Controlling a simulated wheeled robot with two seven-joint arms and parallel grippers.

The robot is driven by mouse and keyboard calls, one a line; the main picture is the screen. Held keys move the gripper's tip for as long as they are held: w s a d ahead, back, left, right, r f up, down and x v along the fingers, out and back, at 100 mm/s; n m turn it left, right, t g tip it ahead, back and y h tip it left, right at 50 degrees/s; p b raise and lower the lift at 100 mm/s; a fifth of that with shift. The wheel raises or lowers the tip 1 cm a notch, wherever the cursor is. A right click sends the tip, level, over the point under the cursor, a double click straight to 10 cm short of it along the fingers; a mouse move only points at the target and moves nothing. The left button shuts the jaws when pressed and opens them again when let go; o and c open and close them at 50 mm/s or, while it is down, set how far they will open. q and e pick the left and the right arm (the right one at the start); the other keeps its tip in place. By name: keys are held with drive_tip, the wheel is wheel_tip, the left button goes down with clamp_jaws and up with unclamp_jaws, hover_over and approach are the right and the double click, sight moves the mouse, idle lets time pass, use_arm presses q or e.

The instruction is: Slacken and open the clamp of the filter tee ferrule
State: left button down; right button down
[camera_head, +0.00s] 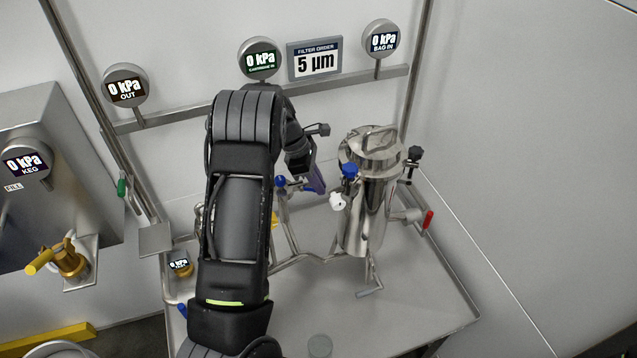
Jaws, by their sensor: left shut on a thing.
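My left arm comes up through the middle of the head view, and my left gripper (315,179) points down to the right, just left of the steel filter housing (368,205). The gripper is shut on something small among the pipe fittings. My own arm and gripper hide most of it, so I cannot make out the filter tee ferrule or how its clamp stands. A blue-handled fitting (281,182) shows just left of the gripper. My right gripper is not in view.
The housing carries a blue knob (349,170), a white knob (337,201), a black knob (415,153) and a red handle (428,220). The steel tray (410,315) is mostly clear at front right.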

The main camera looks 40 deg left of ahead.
use_arm(q)
drive_tip(key=shift+s+a+m+g+y+b, duration=0.2)
drive_tip(key=shift+s+m+g, duration=0.7)
drive_tip(key=shift+m, duration=1.4)
drive_tip(key=shift+s+d+m+g+b, duration=0.1)
drive_tip(key=shift+s+m+g+b, duration=0.45)
drive_tip(key=shift+m, duration=1.75)
drive_tip(key=shift+s+a+m+g+y, duration=0.15)
drive_tip(key=shift+s+m+g, duration=1)
drive_tip(key=shift+m, duration=1.15)
drive_tip(key=c, duration=1.5)
unclamp_jaws()
drive_tip(key=shift+s, duration=0.1)
drive_tip(key=shift+c, duration=0.2)
wheel_tip(320, 180, up, 10)
drive_tip(key=p, duration=0.9)
drive_tip(key=shift+p, duration=0.4)
